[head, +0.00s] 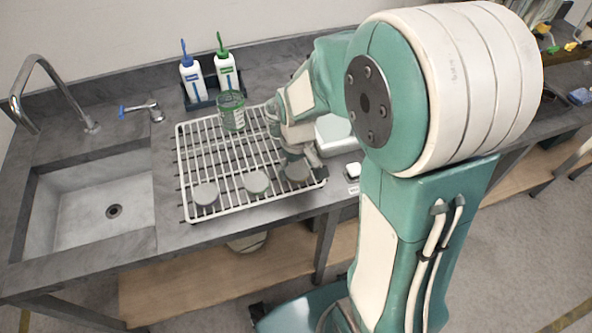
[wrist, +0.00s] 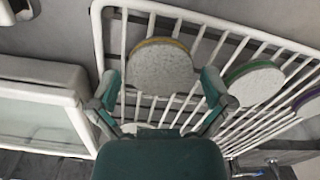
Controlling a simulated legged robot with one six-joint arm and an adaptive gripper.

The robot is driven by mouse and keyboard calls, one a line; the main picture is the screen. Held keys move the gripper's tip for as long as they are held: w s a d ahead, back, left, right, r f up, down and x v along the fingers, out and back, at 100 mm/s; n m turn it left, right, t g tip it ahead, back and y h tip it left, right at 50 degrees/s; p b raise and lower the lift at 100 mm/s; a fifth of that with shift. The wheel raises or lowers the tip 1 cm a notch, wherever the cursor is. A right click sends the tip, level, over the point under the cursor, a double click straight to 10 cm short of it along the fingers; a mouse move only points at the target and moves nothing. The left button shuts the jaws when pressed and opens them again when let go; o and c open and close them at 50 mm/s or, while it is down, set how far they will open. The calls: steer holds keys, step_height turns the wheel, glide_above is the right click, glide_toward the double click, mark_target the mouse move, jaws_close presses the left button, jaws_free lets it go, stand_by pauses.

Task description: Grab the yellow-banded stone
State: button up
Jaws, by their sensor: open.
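The yellow-banded stone (wrist: 160,70) is a pale, speckled round disc with a yellow rim, lying on the white wire rack (wrist: 128,5). In the head view it appears to be the rightmost disc (head: 297,173), its band not readable there. My gripper (wrist: 163,88) is open, with one finger to each side of the stone's near part in the wrist view. The fingers look apart from the stone; their height above it is unclear. In the head view my gripper (head: 303,160) is over the rack's front right corner, partly covering that disc.
A green-banded stone (wrist: 252,84) and a purple-banded stone (wrist: 309,104) lie to the right on the rack in the wrist view. A lidded pale box (wrist: 40,115) stands beside the rack. A glass (head: 231,111), two bottles (head: 226,73) and a sink (head: 85,205) are farther off.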

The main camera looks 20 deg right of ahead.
steer(key=shift+d, duration=0.1)
steer(key=shift+c, duration=0.6)
steer(key=c, duration=0.6)
steer(key=shift+c, duration=1.3)
steer(key=shift+a, duration=0.2)
